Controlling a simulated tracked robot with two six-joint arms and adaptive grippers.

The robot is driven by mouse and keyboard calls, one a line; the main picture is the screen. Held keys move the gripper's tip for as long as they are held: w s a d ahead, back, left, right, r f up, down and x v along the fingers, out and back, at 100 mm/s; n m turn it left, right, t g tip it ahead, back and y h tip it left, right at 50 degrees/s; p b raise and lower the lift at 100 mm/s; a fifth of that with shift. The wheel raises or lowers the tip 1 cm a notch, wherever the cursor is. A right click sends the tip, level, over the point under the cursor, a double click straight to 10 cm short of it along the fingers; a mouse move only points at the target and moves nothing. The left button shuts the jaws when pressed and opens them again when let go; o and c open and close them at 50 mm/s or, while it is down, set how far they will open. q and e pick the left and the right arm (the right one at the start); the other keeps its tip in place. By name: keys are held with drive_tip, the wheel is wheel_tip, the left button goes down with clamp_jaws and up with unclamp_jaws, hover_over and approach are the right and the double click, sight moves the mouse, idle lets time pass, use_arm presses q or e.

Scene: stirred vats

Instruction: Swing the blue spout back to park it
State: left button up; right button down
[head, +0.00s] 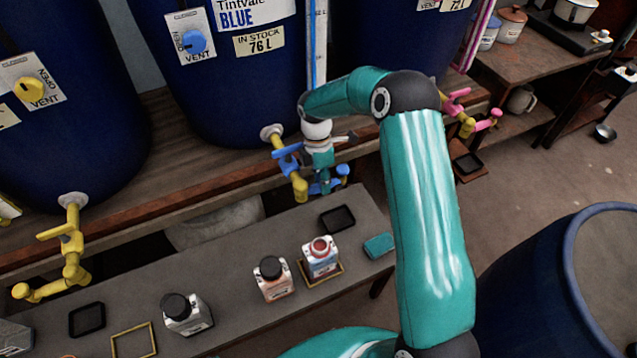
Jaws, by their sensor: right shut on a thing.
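The blue vat (225,75) carries a tap with a blue lever (287,152) and a yellow body. The blue spout (342,171) extends to the right from the bottom of that tap, just in front of the wooden shelf edge. My right gripper (323,183) reaches down over the spout and is shut on it. The gripper hides the middle of the spout. My left gripper is not in view.
A bottle with a red top (321,257) stands on the grey bench below, with black-capped bottles (271,278) to its left. A yellow tap (70,245) juts out at left, a pink tap (485,122) at right. A blue drum (560,290) stands at lower right.

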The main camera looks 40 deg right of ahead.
drive_tip(key=shift+w+d+r, duration=0.15)
drive_tip(key=shift+w+d, duration=0.1)
drive_tip(key=shift+w, duration=0.05)
drive_tip(key=c, duration=0.9)
unclamp_jaws()
drive_tip(key=shift+a, duration=0.1)
drive_tip(key=shift+s, duration=0.1)
drive_tip(key=v, duration=1.1)
drive_tip(key=shift+a+r, duration=0.1)
drive_tip(key=shift+r, duration=0.3)
